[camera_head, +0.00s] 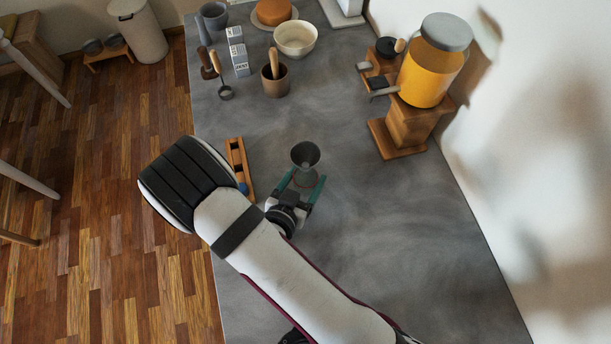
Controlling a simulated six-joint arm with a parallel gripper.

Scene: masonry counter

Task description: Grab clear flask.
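The clear flask (305,155) looks smoky grey and see-through, with a wide flared top, a narrow waist and a rounder lower part. It stands upright on the grey counter near the middle of the view. My gripper (307,174) reaches it from the near side with two green fingers spread apart. The fingers lie on either side of the flask's lower part. The gap looks wider than the waist, and I cannot tell whether either finger touches the glass.
A wooden holder (237,163) with a blue ball (243,188) lies left of the flask, close to my arm. A wooden stand (408,125) bears an orange jar (428,75) at the right wall. A brown cup (275,82) stands farther back. The counter right of the flask is clear.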

